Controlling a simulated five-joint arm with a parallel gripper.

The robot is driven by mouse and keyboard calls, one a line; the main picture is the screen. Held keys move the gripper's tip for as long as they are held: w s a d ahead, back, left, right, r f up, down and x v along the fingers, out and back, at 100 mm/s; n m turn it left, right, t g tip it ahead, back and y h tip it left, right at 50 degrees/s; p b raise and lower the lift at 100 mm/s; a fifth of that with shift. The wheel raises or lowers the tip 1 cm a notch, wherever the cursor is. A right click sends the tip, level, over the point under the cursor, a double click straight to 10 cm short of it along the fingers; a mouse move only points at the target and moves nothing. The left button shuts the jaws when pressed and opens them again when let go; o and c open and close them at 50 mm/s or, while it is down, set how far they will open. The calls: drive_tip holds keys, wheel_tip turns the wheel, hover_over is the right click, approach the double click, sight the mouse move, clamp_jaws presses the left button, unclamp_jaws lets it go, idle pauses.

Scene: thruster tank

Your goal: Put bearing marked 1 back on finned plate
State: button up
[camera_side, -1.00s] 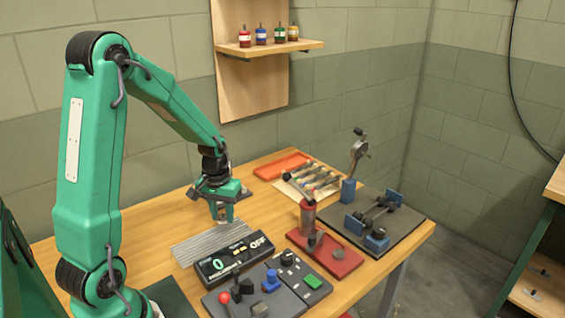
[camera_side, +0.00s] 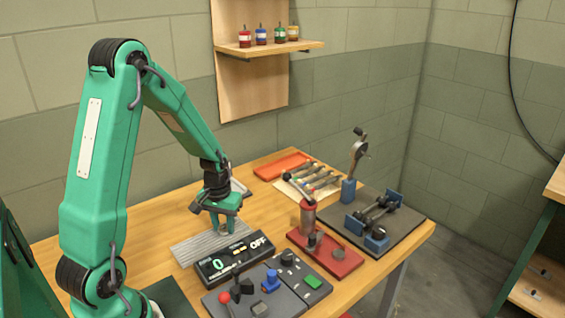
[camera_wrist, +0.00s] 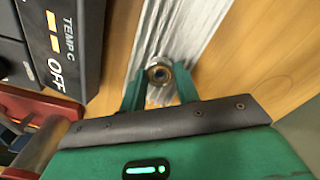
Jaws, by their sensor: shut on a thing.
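My gripper (camera_side: 224,228) is over the right end of the finned plate (camera_side: 190,250), close behind the black display box. In the wrist view its green fingers (camera_wrist: 160,80) are closed around a small metal ring-shaped bearing (camera_wrist: 160,71) with a dark centre and a brownish inner ring. I cannot read any mark on it. The grey ridged plate (camera_wrist: 188,25) runs behind the bearing in the wrist view. I cannot tell whether the bearing touches the plate. In the side view the fingers mostly hide the bearing.
The display box (camera_side: 235,258) reading "0" and "OFF" stands just in front of the plate. A grey control panel (camera_side: 285,298) is nearer. A red-based press (camera_side: 330,262) and a dark fixture board (camera_side: 405,232) are to the right. An orange tray (camera_side: 283,164) lies at the back.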

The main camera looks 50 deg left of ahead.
sight(223, 229)
drive_tip(key=shift+f, duration=0.1)
drive_tip(key=o, duration=1)
drive_tip(key=shift+o, duration=0.2)
wheel_tip(223, 229, up, 12)
drive_tip(key=shift+s, duration=0.2)
drive_tip(key=shift+d+r, duration=0.15)
drive_tip(key=shift+r, duration=0.05)
